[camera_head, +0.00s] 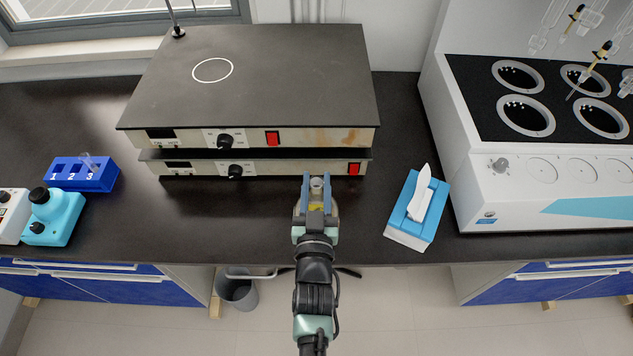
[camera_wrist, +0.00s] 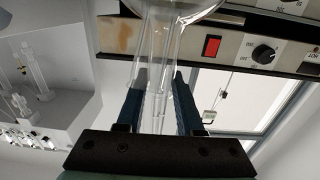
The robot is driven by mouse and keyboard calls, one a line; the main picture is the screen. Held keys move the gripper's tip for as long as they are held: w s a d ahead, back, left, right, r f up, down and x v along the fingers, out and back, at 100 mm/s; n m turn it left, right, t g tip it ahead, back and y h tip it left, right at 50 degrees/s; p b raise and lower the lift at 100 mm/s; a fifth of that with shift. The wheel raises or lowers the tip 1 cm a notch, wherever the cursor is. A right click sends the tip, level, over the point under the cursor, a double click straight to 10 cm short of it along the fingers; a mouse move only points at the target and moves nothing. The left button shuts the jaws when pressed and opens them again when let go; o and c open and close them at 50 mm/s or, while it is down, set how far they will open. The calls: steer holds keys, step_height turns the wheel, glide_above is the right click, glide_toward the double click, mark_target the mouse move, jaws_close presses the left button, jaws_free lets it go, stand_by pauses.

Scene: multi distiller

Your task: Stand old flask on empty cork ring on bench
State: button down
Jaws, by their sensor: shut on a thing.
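The clear glass flask hangs neck up in my gripper (camera_head: 318,182) over the front part of the bench. Its round body (camera_head: 331,212) shows partly behind my wrist in the head view. In the wrist view, which is upside down, its long neck (camera_wrist: 160,60) runs between my two blue fingers (camera_wrist: 158,100), and the bulb (camera_wrist: 190,8) is cut off at the top edge. My gripper is shut on the neck. I cannot make out a cork ring in either view; my arm and the flask hide part of the bench.
Two stacked hotplates (camera_head: 260,90) stand just behind the flask. A blue-and-white tissue box (camera_head: 407,232) is to the right, before a large white bath unit (camera_head: 550,190). A blue rack (camera_head: 82,176) and a turquoise device (camera_head: 55,217) sit far left. The dark bench (camera_head: 190,220) left of my gripper is clear.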

steer(key=shift+f, duration=0.25)
stand_by(0.4)
steer(key=shift+c, duration=2.3)
jaws_free()
steer(key=shift+f, duration=0.1)
steer(key=shift+s, duration=0.15)
steer(key=s+b, duration=0.2)
steer(key=s, duration=1)
steer(key=shift+s+a, duration=0.15)
steer(key=shift+s, duration=0.2)
